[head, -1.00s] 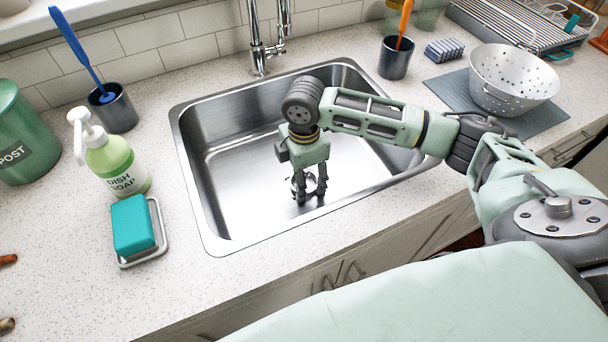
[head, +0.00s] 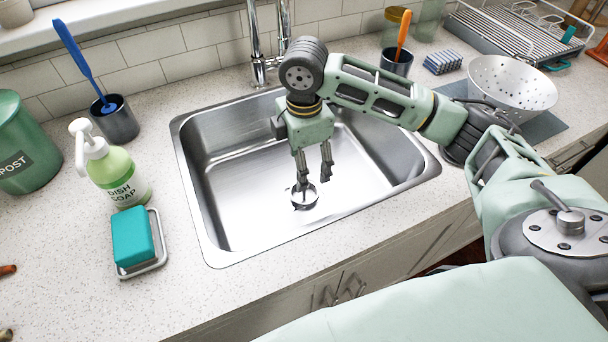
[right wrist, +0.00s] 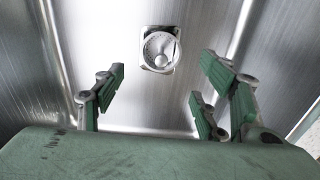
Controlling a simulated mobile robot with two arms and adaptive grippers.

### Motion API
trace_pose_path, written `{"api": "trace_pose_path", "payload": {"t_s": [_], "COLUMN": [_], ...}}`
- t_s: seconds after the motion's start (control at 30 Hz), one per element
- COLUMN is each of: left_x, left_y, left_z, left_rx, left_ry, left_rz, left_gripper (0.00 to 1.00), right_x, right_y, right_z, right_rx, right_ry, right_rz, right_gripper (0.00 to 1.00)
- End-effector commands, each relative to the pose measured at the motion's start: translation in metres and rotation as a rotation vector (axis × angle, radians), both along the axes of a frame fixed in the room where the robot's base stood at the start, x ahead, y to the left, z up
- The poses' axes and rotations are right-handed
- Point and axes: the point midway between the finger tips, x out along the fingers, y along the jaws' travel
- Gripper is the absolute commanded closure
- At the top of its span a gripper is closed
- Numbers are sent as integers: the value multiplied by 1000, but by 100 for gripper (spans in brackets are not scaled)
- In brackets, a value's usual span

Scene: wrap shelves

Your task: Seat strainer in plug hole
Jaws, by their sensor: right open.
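The strainer (right wrist: 159,48) shows in the right wrist view as a round metal disc within the squarish plug hole fitting (right wrist: 147,65) on the sink floor. I cannot tell whether it lies flat or is fully down in the hole. In the head view the strainer (head: 304,199) is partly covered by a fingertip. My right gripper (head: 314,181) is open and empty above the sink floor; in the right wrist view its spread fingers (right wrist: 155,90) are apart from the strainer. My left gripper is not in view.
The steel sink (head: 225,245) has raised walls around my right gripper. The tap (head: 262,65) stands behind it. Dish soap (head: 120,180) and a teal sponge (head: 132,235) are left of the sink. A colander (head: 510,85) and a dark cup (head: 396,62) are at right.

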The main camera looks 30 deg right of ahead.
Motion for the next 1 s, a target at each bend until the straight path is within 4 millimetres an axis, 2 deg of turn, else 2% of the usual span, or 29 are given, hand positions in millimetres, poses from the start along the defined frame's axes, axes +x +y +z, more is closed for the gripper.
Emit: {"api": "trace_pose_path", "payload": {"t_s": [0.1, 0.2, 0.77, 0.87, 1.0], "left_x": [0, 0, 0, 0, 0], "left_y": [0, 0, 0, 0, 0], "left_z": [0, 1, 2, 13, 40], "left_rx": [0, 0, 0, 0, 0], "left_ry": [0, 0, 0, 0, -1], "left_rz": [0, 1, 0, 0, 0], "left_gripper": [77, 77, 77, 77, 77], "right_x": [1, 0, 0, 0, 0], "right_y": [0, 0, 0, 0, 0], "right_z": [16, 22, 25, 36, 63], "right_rx": [1, 0, 0, 0, 0], "right_ry": [-2, 0, 1, 0, 0], "right_rz": [0, 0, 0, 0, 0], "right_gripper": [34, 34, 34, 34, 34]}}
